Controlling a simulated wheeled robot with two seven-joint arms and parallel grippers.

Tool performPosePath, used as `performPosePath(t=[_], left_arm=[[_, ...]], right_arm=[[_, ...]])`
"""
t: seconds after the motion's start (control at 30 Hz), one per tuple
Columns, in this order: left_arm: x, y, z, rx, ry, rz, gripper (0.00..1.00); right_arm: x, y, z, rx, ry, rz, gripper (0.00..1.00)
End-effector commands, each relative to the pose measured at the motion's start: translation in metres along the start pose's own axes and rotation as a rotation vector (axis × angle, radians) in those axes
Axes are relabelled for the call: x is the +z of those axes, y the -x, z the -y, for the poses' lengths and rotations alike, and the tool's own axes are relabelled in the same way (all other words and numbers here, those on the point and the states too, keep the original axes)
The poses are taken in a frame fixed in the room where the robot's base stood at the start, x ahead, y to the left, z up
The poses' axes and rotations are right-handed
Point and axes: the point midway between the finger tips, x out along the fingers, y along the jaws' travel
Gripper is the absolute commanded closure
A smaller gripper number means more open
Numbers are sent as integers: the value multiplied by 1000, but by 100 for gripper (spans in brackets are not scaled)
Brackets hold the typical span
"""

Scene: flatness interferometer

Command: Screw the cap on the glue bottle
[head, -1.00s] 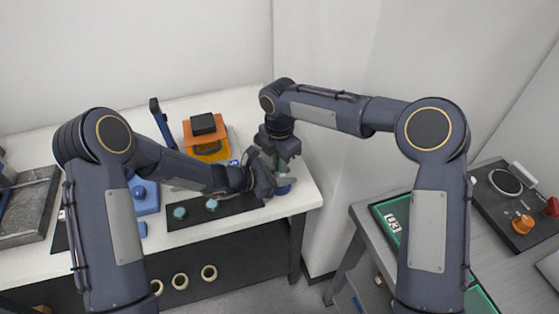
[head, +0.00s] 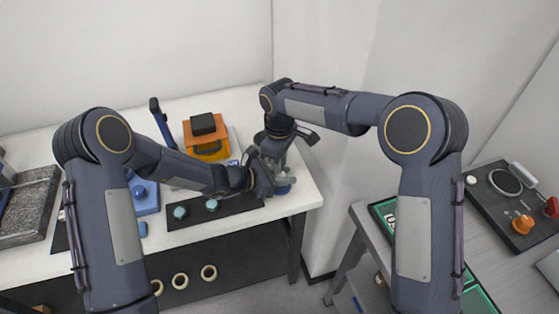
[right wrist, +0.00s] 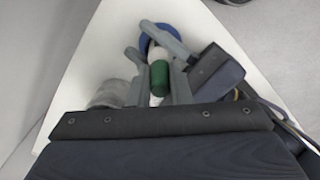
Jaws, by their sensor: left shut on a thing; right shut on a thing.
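In the right wrist view the green cap (right wrist: 159,80) sits between the fingers of my right gripper (right wrist: 159,90), which is shut on it. The white glue bottle (right wrist: 158,54) is directly beyond the cap, in line with it. The two seem to meet, but I cannot tell how far the cap is on. My left gripper (right wrist: 157,49) comes in from the right in that view and is shut around the bottle. In the head view my left gripper (head: 276,180) is low at the table's right corner, my right gripper (head: 277,152) just above it. The arms hide most of the bottle there.
A blue round piece (head: 283,190) lies under the bottle near the white table's right edge. A dark mat (head: 235,204) with teal round pieces is to the left. An orange device (head: 208,140) stands behind. A grey cylinder (right wrist: 109,93) stands close to my right gripper.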

Motion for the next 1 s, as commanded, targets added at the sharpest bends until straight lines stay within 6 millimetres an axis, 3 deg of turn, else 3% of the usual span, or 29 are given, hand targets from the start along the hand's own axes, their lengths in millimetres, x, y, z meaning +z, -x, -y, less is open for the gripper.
performPosePath(t=[0.2,0.43,0.73,1.0], left_arm=[[0,0,0,0,0,1,100],[0,0,0,1,0,1,100],[0,0,0,0,0,0,100],[0,0,0,0,0,0,100]], right_arm=[[0,0,0,-1,2,0,61],[-1,2,1,-3,4,-1,61],[-1,39,1,0,3,-3,61],[0,45,1,-1,3,0,61]])
